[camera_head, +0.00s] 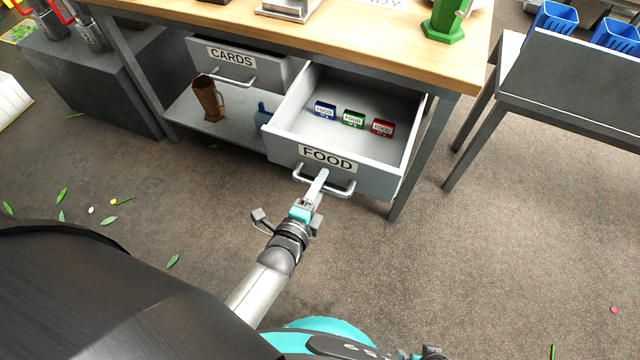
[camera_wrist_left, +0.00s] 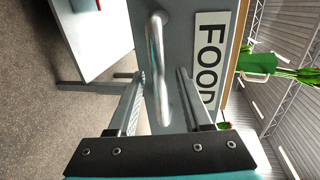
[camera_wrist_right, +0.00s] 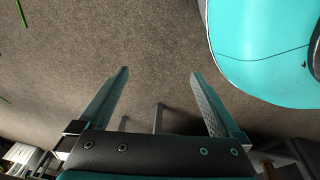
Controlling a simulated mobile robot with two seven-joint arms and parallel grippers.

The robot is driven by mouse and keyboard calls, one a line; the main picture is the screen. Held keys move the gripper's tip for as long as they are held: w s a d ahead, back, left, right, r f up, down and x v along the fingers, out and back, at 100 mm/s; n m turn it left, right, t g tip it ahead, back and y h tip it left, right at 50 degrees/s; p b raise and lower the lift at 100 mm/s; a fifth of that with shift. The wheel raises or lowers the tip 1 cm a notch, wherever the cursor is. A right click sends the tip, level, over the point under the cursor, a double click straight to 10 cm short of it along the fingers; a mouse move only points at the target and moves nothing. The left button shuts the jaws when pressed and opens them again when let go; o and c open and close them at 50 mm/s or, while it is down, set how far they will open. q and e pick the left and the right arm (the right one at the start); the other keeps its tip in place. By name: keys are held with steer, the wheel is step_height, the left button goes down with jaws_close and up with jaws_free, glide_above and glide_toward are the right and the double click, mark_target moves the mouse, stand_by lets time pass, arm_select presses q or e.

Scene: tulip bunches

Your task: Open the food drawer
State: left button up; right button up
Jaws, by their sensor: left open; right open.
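The FOOD drawer (camera_head: 345,178) is pulled out from under the wooden-topped workbench. Its inside shows, with a blue, a green and a red FOOD packet (camera_head: 382,128) in it. Its front carries a FOOD label and a curved metal handle (camera_head: 340,190). My left gripper (camera_head: 318,180) is at the handle. In the left wrist view the handle (camera_wrist_left: 157,70) stands between the open fingers, which look apart from it. My right gripper (camera_wrist_right: 160,90) is open and empty above the bare floor in the right wrist view; it is not clear in the head view.
The CARDS drawer (camera_head: 235,62) sits left of the FOOD drawer, slightly out. A brown jug (camera_head: 208,98) stands on the lower shelf. A grey table (camera_head: 580,85) with blue baskets is at the right. Scattered leaves lie on the floor at left; the floor at right is mostly clear.

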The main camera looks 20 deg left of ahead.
arm_select(q)
steer(key=shift+s, duration=0.1)
steer(key=shift+s, duration=0.2)
steer(key=p+v, duration=0.3)
steer(key=v, duration=0.8)
steer(key=shift+s, duration=0.2)
arm_select(e)
steer(key=s+d+f, duration=0.1)
steer(key=s+d, duration=0.2)
steer(key=s, duration=0.3)
steer(key=shift+d+f, duration=0.15)
steer(key=shift+d, duration=0.25)
arm_select(q)
steer(key=shift+r, duration=0.1)
